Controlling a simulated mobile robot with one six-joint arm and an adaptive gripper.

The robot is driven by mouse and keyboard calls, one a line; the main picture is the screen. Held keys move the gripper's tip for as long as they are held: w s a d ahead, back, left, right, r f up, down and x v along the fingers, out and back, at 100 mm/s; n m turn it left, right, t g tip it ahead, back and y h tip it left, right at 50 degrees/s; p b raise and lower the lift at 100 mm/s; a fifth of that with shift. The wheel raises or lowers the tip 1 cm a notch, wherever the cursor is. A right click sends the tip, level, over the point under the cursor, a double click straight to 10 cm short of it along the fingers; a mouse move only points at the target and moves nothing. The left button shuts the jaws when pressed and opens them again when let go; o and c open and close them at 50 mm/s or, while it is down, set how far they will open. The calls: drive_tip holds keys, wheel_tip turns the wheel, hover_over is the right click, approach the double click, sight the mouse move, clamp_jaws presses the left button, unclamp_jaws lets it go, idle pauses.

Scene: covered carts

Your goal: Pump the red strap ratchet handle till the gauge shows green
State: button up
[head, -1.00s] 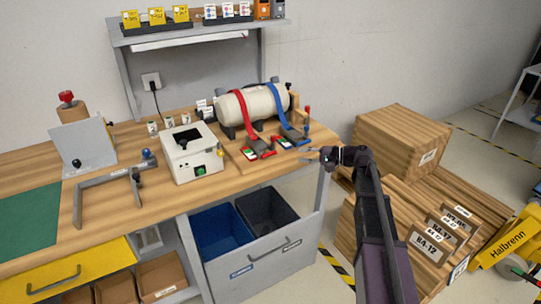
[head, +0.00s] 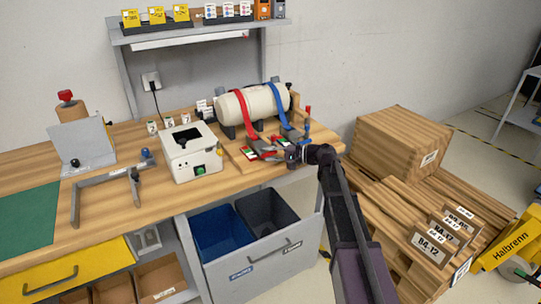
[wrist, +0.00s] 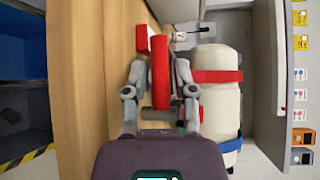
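The red strap (head: 241,112) runs around a white tank (head: 229,106); it also shows in the wrist view (wrist: 218,76). Its ratchet (head: 262,149) sits on a board in front of the tank. In the wrist view its red handle (wrist: 160,75) lies between the fingers of my gripper (wrist: 159,72), with a narrow gap seeming to show on each side. My gripper is open around it, and it also shows in the head view (head: 281,156). The gauge (head: 251,154) beside the ratchet shows red and white; its reading is too small to tell.
The blue strap (head: 277,101) with its own ratchet (head: 291,134) is close to the right. A white box device (head: 191,160) stands to the left. Open bins (head: 222,236) are below the bench edge, and wooden crates (head: 400,140) stand at right.

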drive_tip(key=shift+a, duration=0.1)
clamp_jaws()
drive_tip(key=shift+r+p, duration=0.2)
drive_tip(key=shift+p, duration=0.1)
